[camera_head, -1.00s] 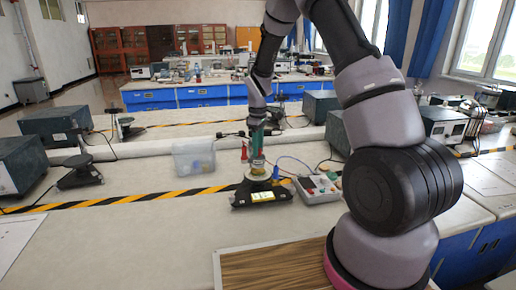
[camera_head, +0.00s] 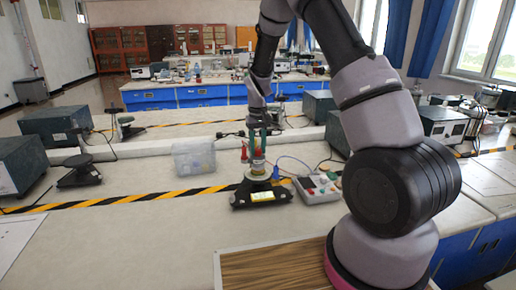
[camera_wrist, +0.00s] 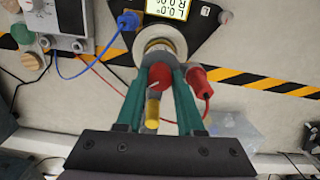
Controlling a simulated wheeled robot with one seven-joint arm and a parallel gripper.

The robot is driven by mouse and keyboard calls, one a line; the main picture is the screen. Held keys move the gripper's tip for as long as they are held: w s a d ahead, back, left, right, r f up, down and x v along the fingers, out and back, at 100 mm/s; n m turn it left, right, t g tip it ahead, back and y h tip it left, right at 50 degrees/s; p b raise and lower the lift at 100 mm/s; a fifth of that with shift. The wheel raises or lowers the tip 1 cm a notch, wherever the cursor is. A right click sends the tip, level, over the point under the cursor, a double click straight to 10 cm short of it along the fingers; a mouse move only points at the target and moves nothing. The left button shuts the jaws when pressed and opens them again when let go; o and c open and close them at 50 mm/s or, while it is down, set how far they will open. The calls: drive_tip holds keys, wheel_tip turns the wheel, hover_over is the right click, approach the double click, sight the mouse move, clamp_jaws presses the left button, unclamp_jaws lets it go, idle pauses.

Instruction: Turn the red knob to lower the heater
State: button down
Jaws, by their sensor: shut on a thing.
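The black instrument (camera_head: 240,196) with a lit display (camera_head: 262,196) sits on the bench; part of it shows in the wrist view (camera_wrist: 207,33). A round, ringed column (camera_wrist: 160,46) rises from it. The red knob (camera_wrist: 159,76) is at the column's end, between the green fingers of my gripper (camera_wrist: 159,78). My gripper is shut on the red knob; it also shows in the head view (camera_head: 258,146). A short yellow cylinder (camera_wrist: 152,111) is in front of the knob. The heater cannot be made out for certain.
A red plug (camera_wrist: 200,78) with a red lead is close beside the right finger. A clear plastic bin (camera_head: 194,157) is at the left.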

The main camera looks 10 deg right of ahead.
sight(258, 149)
drive_tip(key=m, duration=1.3)
drive_tip(key=shift+w+m, duration=0.1)
drive_tip(key=shift+m, duration=0.4)
drive_tip(key=c, duration=0.5)
unclamp_jaws()
wheel_tip(258, 149, up, 11)
drive_tip(key=shift+f, duration=0.1)
